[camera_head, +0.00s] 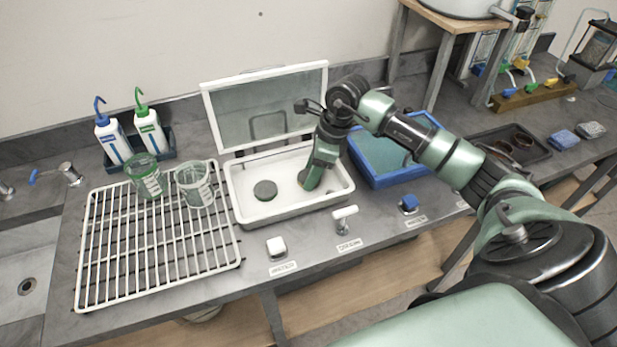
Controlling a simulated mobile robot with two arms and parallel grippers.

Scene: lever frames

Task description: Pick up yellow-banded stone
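A white-rimmed box (240,214) stands on the counter with its clear lid (262,108) raised at the back. A round dark grey-green stone (265,190) lies in its left half; I see no yellow band on it. My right gripper (311,181) points down into the right half of the box, close to its floor. A small brownish patch shows at its fingertips, too small to name. The gripper's own body hides what is between the fingers, so I cannot tell whether it is open or shut. My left gripper is not in view.
A blue-rimmed box (399,180) stands right of the white box, behind my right arm. A white knob (277,246), a white lever (344,218) and a blue knob (409,203) line the front edge.

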